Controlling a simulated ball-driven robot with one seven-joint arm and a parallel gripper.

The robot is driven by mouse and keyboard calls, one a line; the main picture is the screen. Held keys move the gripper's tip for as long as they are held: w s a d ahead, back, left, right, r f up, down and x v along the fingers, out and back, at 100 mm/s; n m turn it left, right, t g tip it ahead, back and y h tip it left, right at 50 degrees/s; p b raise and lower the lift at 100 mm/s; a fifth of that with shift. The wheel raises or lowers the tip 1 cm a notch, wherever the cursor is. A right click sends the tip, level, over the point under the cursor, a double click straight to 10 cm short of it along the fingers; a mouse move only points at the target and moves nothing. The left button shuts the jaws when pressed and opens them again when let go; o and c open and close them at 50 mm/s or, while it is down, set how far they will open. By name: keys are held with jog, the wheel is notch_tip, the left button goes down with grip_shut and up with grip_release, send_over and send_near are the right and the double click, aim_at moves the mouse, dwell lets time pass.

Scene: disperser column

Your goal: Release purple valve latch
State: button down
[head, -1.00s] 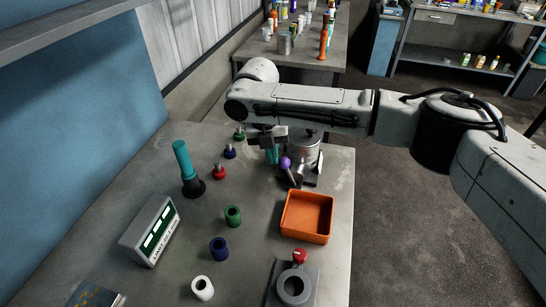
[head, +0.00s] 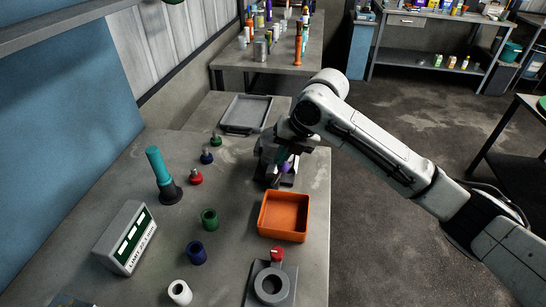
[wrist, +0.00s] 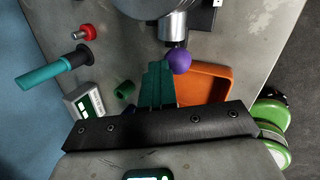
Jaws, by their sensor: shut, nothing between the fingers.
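The purple valve latch knob (head: 286,168) is a round ball at the disperser column on the right side of the bench. In the wrist view the purple knob (wrist: 180,60) sits just right of my fingertips, below a metal cylinder (wrist: 171,24). My gripper (head: 283,157) has teal fingers and is over the column, right by the knob. In the wrist view my gripper (wrist: 158,68) is shut and empty. I cannot tell whether the fingers touch the knob. My gripper and wrist hide much of the column in the head view.
An orange tray (head: 284,237) is in front of the column. A grey stand with a red knob (head: 277,253) is nearer. Green, blue and white rings, small knobbed pieces, a teal-handled tool (head: 160,170) and a display box (head: 124,238) stand left. A grey tray (head: 236,130) lies behind.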

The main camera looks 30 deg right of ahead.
jog(key=shift+s+d+f+y, duration=0.3)
jog(key=shift+b, duration=0.3)
